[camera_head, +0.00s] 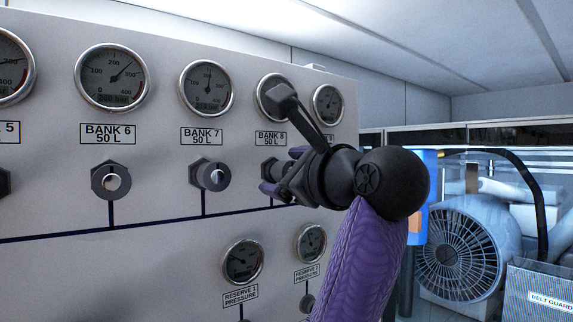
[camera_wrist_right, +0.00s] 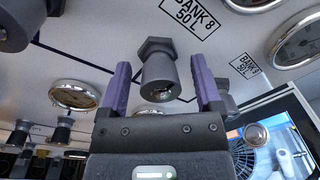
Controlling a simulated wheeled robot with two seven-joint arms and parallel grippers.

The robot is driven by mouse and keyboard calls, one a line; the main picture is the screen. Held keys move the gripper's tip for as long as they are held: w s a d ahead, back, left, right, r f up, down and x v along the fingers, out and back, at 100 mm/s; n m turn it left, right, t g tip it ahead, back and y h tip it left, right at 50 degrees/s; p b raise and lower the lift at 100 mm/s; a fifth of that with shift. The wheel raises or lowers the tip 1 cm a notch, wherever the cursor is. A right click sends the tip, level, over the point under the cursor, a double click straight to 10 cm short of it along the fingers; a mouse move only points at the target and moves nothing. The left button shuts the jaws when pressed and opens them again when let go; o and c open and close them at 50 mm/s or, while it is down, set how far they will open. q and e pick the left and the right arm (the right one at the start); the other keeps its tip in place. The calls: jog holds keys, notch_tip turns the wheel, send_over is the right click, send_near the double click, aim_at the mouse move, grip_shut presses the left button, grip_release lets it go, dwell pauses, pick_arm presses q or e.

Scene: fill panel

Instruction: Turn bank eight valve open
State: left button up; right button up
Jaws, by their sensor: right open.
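The bank 8 valve (camera_wrist_right: 160,75) is a dark hex-based knob on the panel, below the BANK 8 50 L label (camera_wrist_right: 190,14). In the head view the valve (camera_head: 267,169) is partly hidden by my right gripper (camera_head: 281,170). The right gripper is open. In the wrist view its two purple fingers (camera_wrist_right: 160,66) stand on either side of the knob, with visible gaps on both sides. The bank 8 gauge (camera_head: 268,88) is partly covered by a dark part of my right arm. My left gripper is not in view.
The light panel (camera_head: 150,180) carries the bank 7 valve (camera_head: 210,175) and bank 6 valve (camera_head: 111,180) to the left. Reserve gauges (camera_head: 242,261) sit below. A large caged fan (camera_head: 455,255) and a belt guard box (camera_head: 540,285) stand beyond the panel at right.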

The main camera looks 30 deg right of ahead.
grip_shut()
jog(key=shift+n, duration=0.3)
